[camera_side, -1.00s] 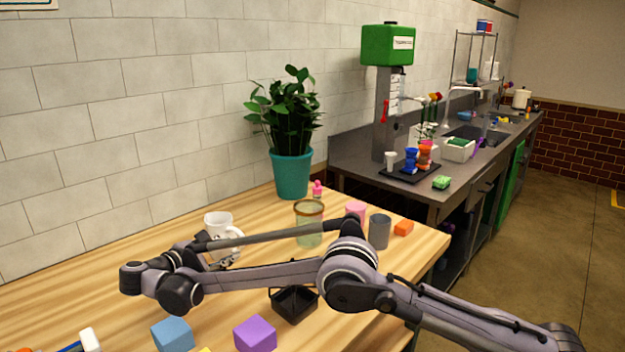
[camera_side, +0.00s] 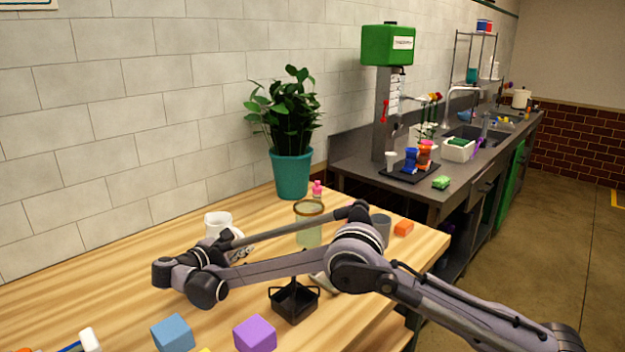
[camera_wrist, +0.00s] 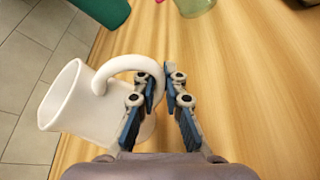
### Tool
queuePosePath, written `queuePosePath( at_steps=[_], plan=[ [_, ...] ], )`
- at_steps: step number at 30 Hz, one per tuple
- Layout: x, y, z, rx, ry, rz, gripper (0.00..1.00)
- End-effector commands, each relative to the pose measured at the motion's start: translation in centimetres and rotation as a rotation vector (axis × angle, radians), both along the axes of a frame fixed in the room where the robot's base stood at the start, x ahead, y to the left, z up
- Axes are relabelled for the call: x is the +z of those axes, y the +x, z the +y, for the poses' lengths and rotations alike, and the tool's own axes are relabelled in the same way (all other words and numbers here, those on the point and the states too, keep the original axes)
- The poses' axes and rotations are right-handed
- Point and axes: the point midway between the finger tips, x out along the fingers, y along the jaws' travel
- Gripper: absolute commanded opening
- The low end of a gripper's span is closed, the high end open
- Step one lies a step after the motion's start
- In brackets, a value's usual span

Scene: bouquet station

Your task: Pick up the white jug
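The white jug (camera_wrist: 85,105) fills the left of the wrist view, its mouth toward the left and its curved handle toward my gripper. My gripper (camera_wrist: 159,75) has its two fingers close together with the outer part of the handle between the tips, and looks shut on it. The exact contact is hard to make out. In the side view the jug (camera_side: 217,222) stands on the wooden table behind my arm, which hides its lower part. I cannot tell whether it is off the table.
Blue (camera_side: 172,333) and purple (camera_side: 255,334) blocks and a black container (camera_side: 295,302) are in front.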

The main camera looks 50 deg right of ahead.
Motion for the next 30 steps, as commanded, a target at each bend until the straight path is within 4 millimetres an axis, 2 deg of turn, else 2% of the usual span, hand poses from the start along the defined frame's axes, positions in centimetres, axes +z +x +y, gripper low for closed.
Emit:
queuePosePath(
  at_steps=[20,30],
  plan=[
    [0.6,0.0,0.0,0.0,-0.002,-0.003,0.0],
    [2.9,0.0,0.0,0.0,-0.002,-0.003,0.0]
  ],
)
